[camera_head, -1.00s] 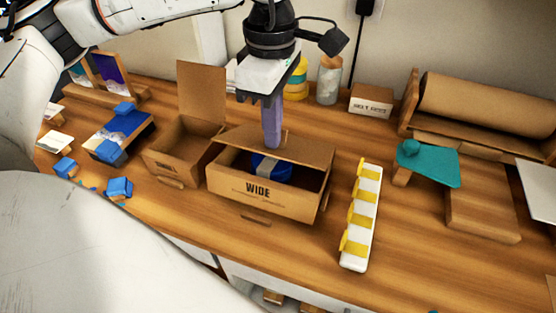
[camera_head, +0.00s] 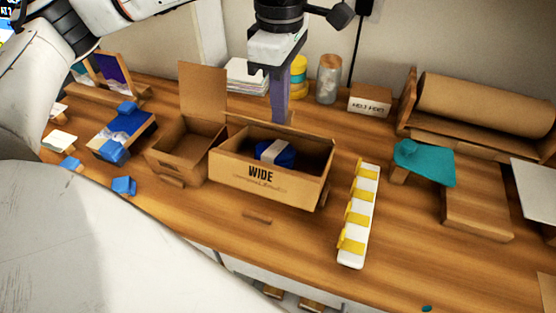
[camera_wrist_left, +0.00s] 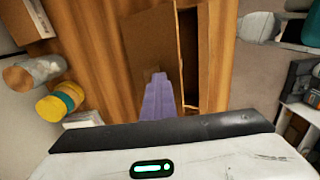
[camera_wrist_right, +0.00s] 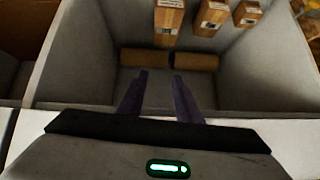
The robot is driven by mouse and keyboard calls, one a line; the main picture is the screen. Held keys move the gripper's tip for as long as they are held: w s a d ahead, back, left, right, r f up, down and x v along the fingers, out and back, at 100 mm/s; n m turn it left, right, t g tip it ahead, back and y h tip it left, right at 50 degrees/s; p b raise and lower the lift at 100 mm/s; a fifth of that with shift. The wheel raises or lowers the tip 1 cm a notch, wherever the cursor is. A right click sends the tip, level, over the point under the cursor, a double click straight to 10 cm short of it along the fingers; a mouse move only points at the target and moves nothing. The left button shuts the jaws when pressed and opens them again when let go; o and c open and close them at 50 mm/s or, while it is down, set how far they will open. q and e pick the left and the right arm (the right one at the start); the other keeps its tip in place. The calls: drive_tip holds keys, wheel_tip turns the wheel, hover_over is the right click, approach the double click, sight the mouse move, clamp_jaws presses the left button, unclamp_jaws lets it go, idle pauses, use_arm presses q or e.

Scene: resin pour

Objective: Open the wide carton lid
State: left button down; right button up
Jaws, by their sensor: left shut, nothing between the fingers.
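The wide carton (camera_head: 262,181), a brown box marked WIDE, stands on the table with its top uncovered. A blue bundle with a pale band (camera_head: 275,153) lies inside it. The carton's lid (camera_wrist_left: 150,42) is swung back at the rear side, beside the opening in the left wrist view; the head view shows little of it. My left gripper (camera_head: 283,121) is shut and empty, its purple fingers pointing down at the lid behind the carton. My right gripper (camera_wrist_right: 159,76) is open and empty inside a grey-walled compartment, seen only in the right wrist view.
A smaller open carton (camera_head: 184,150) stands close on the left with its flap upright. A white strip with yellow clips (camera_head: 359,215) lies to the right. A jar (camera_head: 328,80) and yellow tub (camera_head: 298,76) stand behind.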

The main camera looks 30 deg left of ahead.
use_arm(q)
drive_tip(key=shift+w+a+r+p, duration=0.2)
drive_tip(key=shift+w+r+p, duration=0.1)
drive_tip(key=shift+w, duration=0.45)
drive_tip(key=shift+w+a+r+p, duration=0.15)
drive_tip(key=shift+w+p, duration=0.15)
drive_tip(key=shift+w, duration=0.45)
drive_tip(key=w+a+f+p, duration=0.1)
drive_tip(key=w+a+p, duration=0.1)
drive_tip(key=w, duration=0.5)
drive_tip(key=shift+w+f, duration=0.25)
drive_tip(key=shift+w, duration=0.15)
idle(0.3)
